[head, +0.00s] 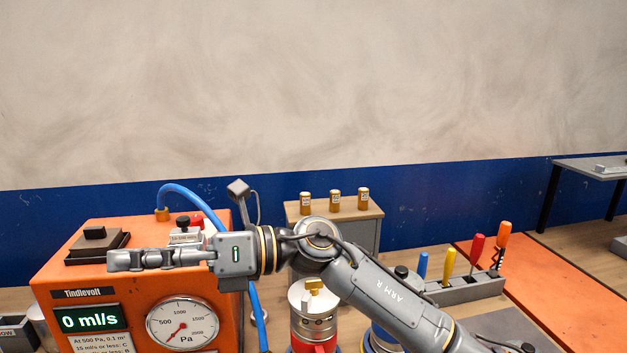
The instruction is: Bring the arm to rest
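My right arm (385,292), marked "ARM R", comes in from the lower right and bends at a round joint. From there it reaches level to the left. My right gripper (118,260) points left, in front of the upper part of the orange machine (65,268) as seen here. Its fingers show edge-on, so I cannot tell whether they are open or shut. No object shows in it. I cannot tell the gap between the gripper and the machine. My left gripper and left arm are not in view.
The orange machine carries a "0 ml/s" display (90,319), a Pa dial (182,324) and a blue hose (187,188). A red and silver canister (313,325) stands below my arm. Behind are a cabinet (350,232) with three jars and a rack (465,289) of coloured-handled tools.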

